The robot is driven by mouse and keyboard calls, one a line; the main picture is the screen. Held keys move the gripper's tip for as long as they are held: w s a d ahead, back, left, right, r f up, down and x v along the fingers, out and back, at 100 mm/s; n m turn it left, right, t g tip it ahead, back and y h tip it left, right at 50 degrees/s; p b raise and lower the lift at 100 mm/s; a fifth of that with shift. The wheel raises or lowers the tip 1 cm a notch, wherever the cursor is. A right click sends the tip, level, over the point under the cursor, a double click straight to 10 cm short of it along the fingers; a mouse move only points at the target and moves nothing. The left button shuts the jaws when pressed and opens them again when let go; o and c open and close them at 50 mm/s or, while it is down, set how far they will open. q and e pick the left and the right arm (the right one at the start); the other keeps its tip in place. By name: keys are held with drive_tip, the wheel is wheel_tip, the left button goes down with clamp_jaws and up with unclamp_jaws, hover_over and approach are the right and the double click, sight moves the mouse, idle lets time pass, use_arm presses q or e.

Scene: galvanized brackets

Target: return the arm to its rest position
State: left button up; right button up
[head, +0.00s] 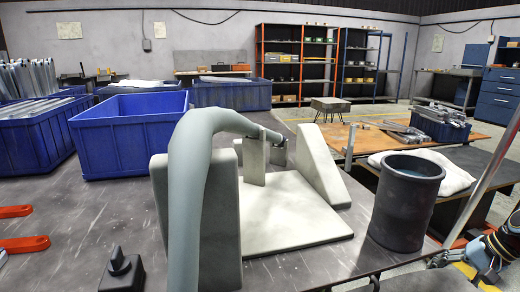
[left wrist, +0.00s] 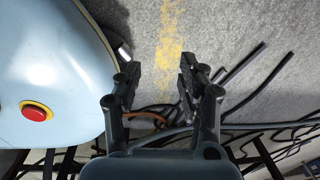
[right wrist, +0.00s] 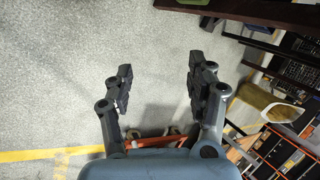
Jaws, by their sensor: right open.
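My left gripper (left wrist: 160,76) shows in the left wrist view. Its two dark fingers stand apart with nothing between them, above grey floor with a worn yellow stripe. My pale blue body with a red button is close on its left. My right gripper (right wrist: 160,84) shows in the right wrist view. Its fingers are wide apart and empty above bare grey floor. I cannot make out either gripper clearly in the head view.
The worktable (head: 80,215) holds a pale fixture (head: 295,225), a blue bin (head: 125,145) and a dark cylindrical container (head: 405,205). A grey curved tube (head: 190,165) crosses the fixture. In the right wrist view, dark furniture (right wrist: 240,12) stands upper right; floor at left is free.

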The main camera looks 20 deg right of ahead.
drive_tip(key=s+a+f+n+g+h+p, duration=0.15)
drive_tip(key=s+a+f, duration=0.35)
drive_tip(key=s+f, duration=0.5)
drive_tip(key=s+a+f+n+g+h+p, duration=0.1)
drive_tip(key=s+a+f+n+g+h, duration=0.2)
drive_tip(key=s+f, duration=0.7)
use_arm(q)
drive_tip(key=r, duration=0.1)
drive_tip(key=r+p, duration=0.1)
drive_tip(key=r, duration=0.1)
drive_tip(key=shift+s+d+r, duration=0.2)
drive_tip(key=shift+d+r, duration=0.05)
drive_tip(key=shift+d, duration=0.15)
use_arm(e)
drive_tip(key=s+a+f+n, duration=0.2)
drive_tip(key=s+a+n, duration=0.2)
drive_tip(key=s+a, duration=0.4)
drive_tip(key=s+a+f+n, duration=0.3)
drive_tip(key=s+a+n, duration=0.2)
drive_tip(key=s+a, duration=0.4)
drive_tip(key=a, duration=0.4)
drive_tip(key=shift+s, duration=0.15)
